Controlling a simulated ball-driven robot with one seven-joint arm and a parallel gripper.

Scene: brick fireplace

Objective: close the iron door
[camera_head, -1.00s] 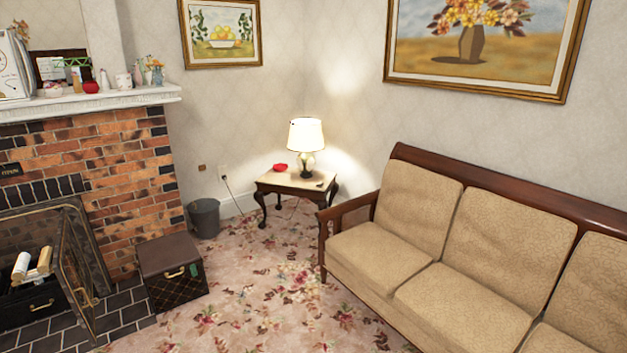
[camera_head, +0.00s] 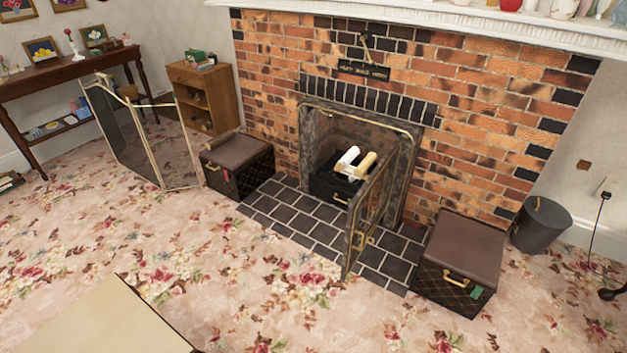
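The iron door (camera_head: 374,208) is a dark framed panel with brass trim, hinged at the right side of the fireplace opening. It stands open, swung outward over the dark tiled hearth (camera_head: 290,222). A brass latch shows low on its outer edge. Behind it, the firebox (camera_head: 322,136) holds a dark box (camera_head: 330,183) with pale rolls (camera_head: 347,160) on top. The door hides the right part of the opening. My gripper is not in view.
Brown-lidded boxes stand at the left (camera_head: 238,168) and right (camera_head: 460,262) of the hearth, the right one close to the door. A folding screen (camera_head: 142,135) stands at left, a grey bin (camera_head: 541,224) at right. A pale flat surface (camera_head: 95,322) fills the lower left. The floral carpet before the hearth is clear.

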